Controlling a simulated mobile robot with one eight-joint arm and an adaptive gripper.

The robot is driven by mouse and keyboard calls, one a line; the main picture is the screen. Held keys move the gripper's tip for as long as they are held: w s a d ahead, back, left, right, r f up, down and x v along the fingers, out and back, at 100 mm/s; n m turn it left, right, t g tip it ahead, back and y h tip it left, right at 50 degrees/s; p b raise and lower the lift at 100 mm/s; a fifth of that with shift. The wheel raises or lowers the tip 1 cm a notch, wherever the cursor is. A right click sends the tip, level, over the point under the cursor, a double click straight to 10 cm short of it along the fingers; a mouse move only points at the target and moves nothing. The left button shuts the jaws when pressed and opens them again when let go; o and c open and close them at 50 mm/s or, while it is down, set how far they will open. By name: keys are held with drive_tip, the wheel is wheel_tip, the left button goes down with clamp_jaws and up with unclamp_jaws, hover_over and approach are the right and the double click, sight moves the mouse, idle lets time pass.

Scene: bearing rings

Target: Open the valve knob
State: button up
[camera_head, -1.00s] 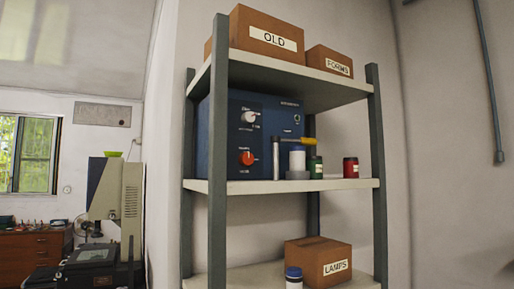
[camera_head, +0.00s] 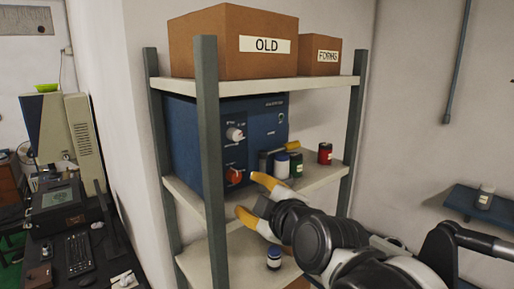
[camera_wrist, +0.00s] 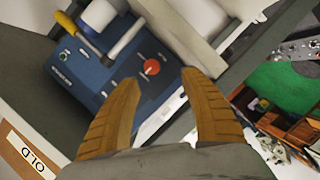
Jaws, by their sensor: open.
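The blue instrument box (camera_head: 262,125) stands on the middle shelf. Its front carries a white knob (camera_head: 235,134) above and an orange-red knob (camera_head: 234,175) below, which I take to be the valve knob. The red knob also shows in the wrist view (camera_wrist: 152,67), beyond and between my fingertips. My gripper (camera_head: 254,196) is open, with orange-tan fingers, in front of the middle shelf and a little right of and below the red knob. In the wrist view my gripper (camera_wrist: 157,80) is empty and apart from the knob.
Grey shelf posts (camera_head: 208,150) stand close to the knobs. On the middle shelf are a white jar (camera_head: 281,166), a green jar (camera_head: 296,165), a red jar (camera_head: 325,153) and a yellow-handled tool (camera_head: 289,147). A jar (camera_head: 273,258) stands on the lower shelf.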

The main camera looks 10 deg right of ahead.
sight(237, 178)
drive_tip(key=x, duration=0.3)
drive_tip(key=r+p+x, duration=0.1)
drive_tip(key=x, duration=0.7)
drive_tip(key=shift+w+d+r+p, duration=0.25)
drive_tip(key=shift+r+p, duration=0.1)
drive_tip(key=shift+p, duration=0.05)
drive_tip(key=shift+s, duration=0.1)
clamp_jaws()
